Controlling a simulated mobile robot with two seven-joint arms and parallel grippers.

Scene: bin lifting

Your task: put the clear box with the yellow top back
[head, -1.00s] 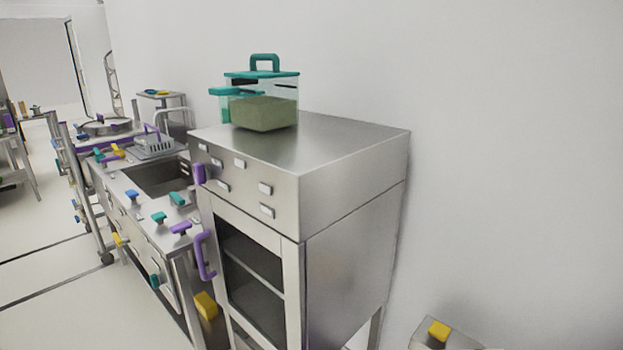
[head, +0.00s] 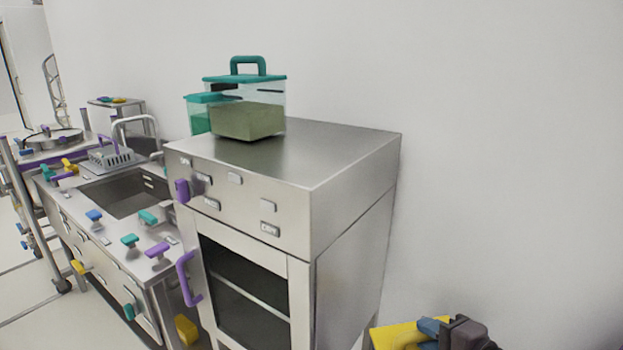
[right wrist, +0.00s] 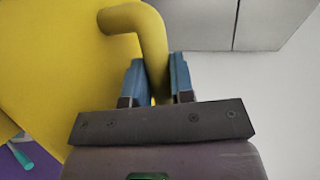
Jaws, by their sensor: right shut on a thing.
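The box's yellow top (head: 393,336) shows at the bottom edge of the head view, right of the oven cabinet. Its clear body is out of frame there. In the right wrist view the yellow top (right wrist: 45,75) fills the left side, and its yellow handle (right wrist: 140,20) rises between the blue fingers. My right gripper (right wrist: 157,75) is shut on that handle. The right gripper (head: 432,326) also shows in the head view, over the yellow top. My left gripper is not in view.
A steel oven cabinet (head: 350,185) stands in the middle. On its top sit clear boxes with teal lids (head: 245,78), toward the left; its right part is bare. A sink counter (head: 125,262) with several coloured taps and knobs is at the left. A plain wall (head: 480,150) stands behind.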

